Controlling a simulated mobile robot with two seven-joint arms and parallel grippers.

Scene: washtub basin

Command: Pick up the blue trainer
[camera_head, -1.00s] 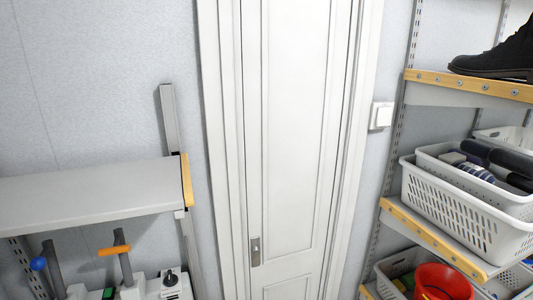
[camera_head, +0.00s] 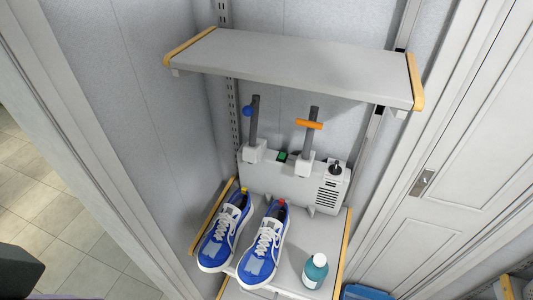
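A pair of blue trainers with white soles and laces sits on a lower grey shelf. The left trainer (camera_head: 225,232) has a yellow tab at its heel, and the right trainer (camera_head: 262,245) has a red one. They stand side by side, toes toward me and slightly over the shelf's front edge. Neither gripper can be made out in the head view; a dark shape at the lower left corner is too cropped to identify.
A grey machine with two posts (camera_head: 290,185) stands behind the trainers. A teal bottle (camera_head: 315,271) stands right of them. An empty upper shelf (camera_head: 300,68) overhangs the back. A white door (camera_head: 450,150) is at right, a door frame (camera_head: 85,130) at left.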

